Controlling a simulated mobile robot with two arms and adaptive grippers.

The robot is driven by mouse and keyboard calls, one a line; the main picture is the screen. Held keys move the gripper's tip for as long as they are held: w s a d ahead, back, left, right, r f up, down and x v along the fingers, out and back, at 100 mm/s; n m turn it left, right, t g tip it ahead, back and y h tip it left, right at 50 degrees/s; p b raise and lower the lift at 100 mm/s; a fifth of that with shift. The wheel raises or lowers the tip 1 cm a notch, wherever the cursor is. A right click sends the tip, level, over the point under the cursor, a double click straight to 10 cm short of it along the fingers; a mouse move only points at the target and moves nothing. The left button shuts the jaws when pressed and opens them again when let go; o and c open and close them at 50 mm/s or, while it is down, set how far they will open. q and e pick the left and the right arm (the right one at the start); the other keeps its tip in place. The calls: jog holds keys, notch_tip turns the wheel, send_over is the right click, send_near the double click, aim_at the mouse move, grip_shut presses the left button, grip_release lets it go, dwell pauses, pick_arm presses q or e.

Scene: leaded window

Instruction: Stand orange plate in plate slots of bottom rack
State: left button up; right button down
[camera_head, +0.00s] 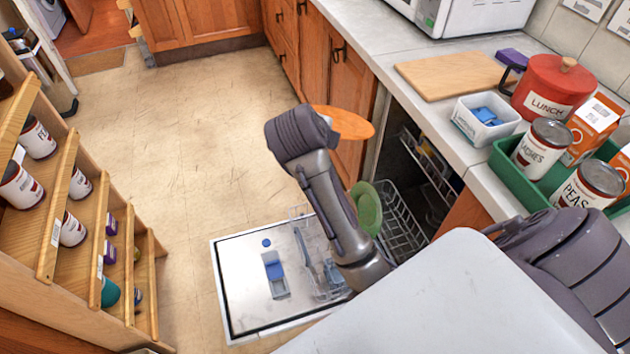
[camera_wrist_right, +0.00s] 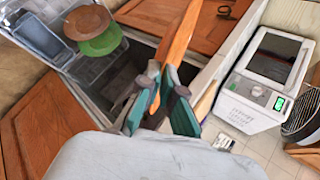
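The orange plate (camera_head: 345,122) is up in the air beside the cabinet fronts, above and behind the dishwasher opening in the head view. My right gripper (camera_wrist_right: 165,92) is shut on its edge; the plate shows nearly edge-on between the teal fingers in the wrist view (camera_wrist_right: 178,48). In the head view my right wrist hides the fingers. The bottom rack (camera_head: 402,222) is pulled out over the open door, partly hidden by my arm. A green plate (camera_head: 367,208) stands in it. A brown plate (camera_wrist_right: 87,22) is beside the green one in the wrist view. My left gripper is out of view.
The open dishwasher door (camera_head: 245,310) lies low. The counter (camera_head: 375,40) on the right carries a cutting board (camera_head: 455,74), a red pot (camera_head: 553,88) and a green tray (camera_head: 510,175) with cans. A wooden shelf (camera_head: 85,240) with cans stands left. The floor between is clear.

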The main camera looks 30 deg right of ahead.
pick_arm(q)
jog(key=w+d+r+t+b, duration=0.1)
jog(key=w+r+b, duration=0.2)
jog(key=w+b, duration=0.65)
pick_arm(e)
jog(key=w+d+f+m+g+y+b, duration=0.1)
jog(key=d+f+m+y, duration=0.1)
jog(key=d+f, duration=0.3)
jog(key=w+d+f+m+g+y, duration=0.1)
jog(key=w+d+f+m+g, duration=0.1)
jog(key=f, duration=0.6)
jog(key=w+d+f+m+g+y+b, duration=0.1)
jog(key=d+f+m+y, duration=0.1)
jog(key=d+f, duration=0.3)
pick_arm(q)
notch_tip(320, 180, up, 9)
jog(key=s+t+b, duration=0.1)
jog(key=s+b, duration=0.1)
jog(key=b, duration=0.6)
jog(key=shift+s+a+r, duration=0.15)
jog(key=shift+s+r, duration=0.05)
pick_arm(e)
jog(key=w+a+f+m+y, duration=0.1)
jog(key=w+a+f+y, duration=0.1)
jog(key=f, duration=0.5)
jog(key=w+a+f+m+t+y, duration=0.1)
jog(key=a+f, duration=0.3)
jog(key=f, duration=0.4)
jog(key=shift+w+a+f+m+y, duration=0.3)
jog(key=shift+w+y, duration=0.3)
